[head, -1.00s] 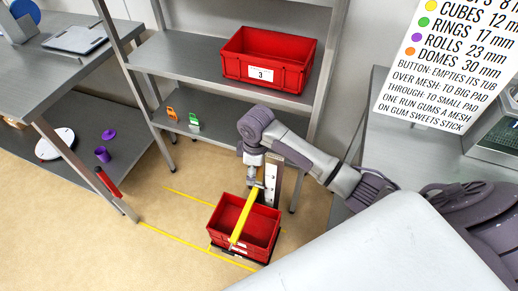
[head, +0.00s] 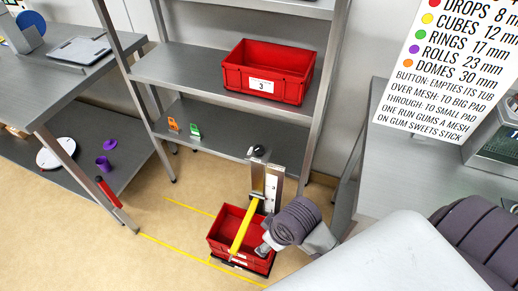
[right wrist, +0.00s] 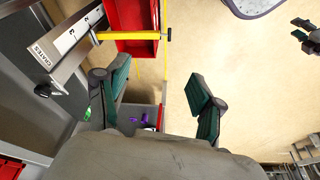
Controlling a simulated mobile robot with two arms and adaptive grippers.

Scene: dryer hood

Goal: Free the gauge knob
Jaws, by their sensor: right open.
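The gauge post (head: 273,188) stands upright behind a red crate (head: 215,248) on the floor. Its black knob (head: 258,151) shows at the top. Its yellow bar (head: 243,228) reaches over the crate. In the right wrist view the post (right wrist: 70,42) with the knob (right wrist: 42,90) is at upper left, and the yellow bar (right wrist: 135,36) crosses the red crate (right wrist: 130,15). My right gripper (right wrist: 160,88) is open, its fingers apart with nothing between them, clear of the knob. A dark gripper-like shape, apparently my left gripper (right wrist: 304,32), is at the upper right edge.
A shelf rack (head: 200,66) stands behind, with a red crate (head: 262,75) labelled 3. Orange and green pieces are on its lower shelf. A table (head: 40,95) is at left, a counter (head: 400,160) at right. The floor left of the gauge is mostly clear, with yellow lines.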

